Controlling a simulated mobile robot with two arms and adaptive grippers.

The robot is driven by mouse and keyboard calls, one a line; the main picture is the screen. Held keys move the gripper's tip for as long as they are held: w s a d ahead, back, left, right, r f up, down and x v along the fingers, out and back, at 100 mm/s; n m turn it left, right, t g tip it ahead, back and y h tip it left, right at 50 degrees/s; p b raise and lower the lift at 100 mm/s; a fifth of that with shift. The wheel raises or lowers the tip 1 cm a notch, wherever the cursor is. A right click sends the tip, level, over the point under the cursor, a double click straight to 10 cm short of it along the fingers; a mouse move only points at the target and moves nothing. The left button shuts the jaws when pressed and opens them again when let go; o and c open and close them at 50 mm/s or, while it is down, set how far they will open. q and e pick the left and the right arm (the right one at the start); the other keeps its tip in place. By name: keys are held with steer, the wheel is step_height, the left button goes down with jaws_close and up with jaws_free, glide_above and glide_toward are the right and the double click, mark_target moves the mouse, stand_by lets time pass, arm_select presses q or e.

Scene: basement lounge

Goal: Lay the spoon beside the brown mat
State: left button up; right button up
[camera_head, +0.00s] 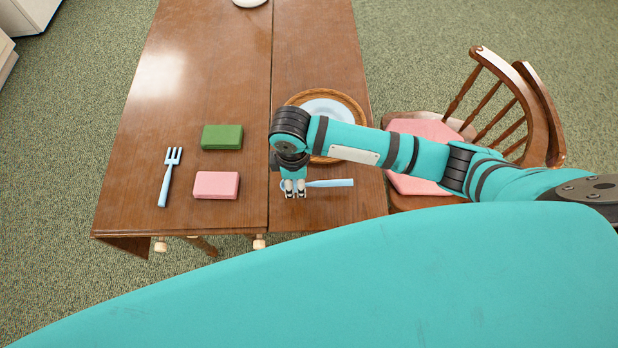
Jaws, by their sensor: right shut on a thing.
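The light blue spoon (332,183) lies sideways at the near end of the wooden table, its handle pointing right. My right gripper (294,190) points down and is shut on the spoon near its left end, hiding part of it. I cannot tell whether the spoon touches the tabletop. The round brown mat (296,99) is just beyond the spoon, with a white plate (325,108) on it. My right arm covers the mat's near part. My left gripper is not in view.
On the wooden table (215,60), a blue fork (169,178), a green block (222,137) and a pink block (216,185) lie to the left. A white dish (249,2) is at the far edge. A wooden chair (478,97) with a pink cushion stands at the right.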

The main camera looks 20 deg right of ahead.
mark_target(308, 188)
steer(key=shift+d, duration=0.95)
steer(key=shift+d+f+p, duration=0.3)
steer(key=shift+d+f, duration=0.15)
steer(key=shift+d, duration=0.25)
step_height(308, 188, down, 2)
steer(key=shift+f, duration=0.2)
steer(key=shift+w+f, duration=0.1)
steer(key=shift+f, duration=0.2)
steer(key=o, duration=1)
step_height(308, 188, up, 12)
steer(key=shift+r, duration=0.1)
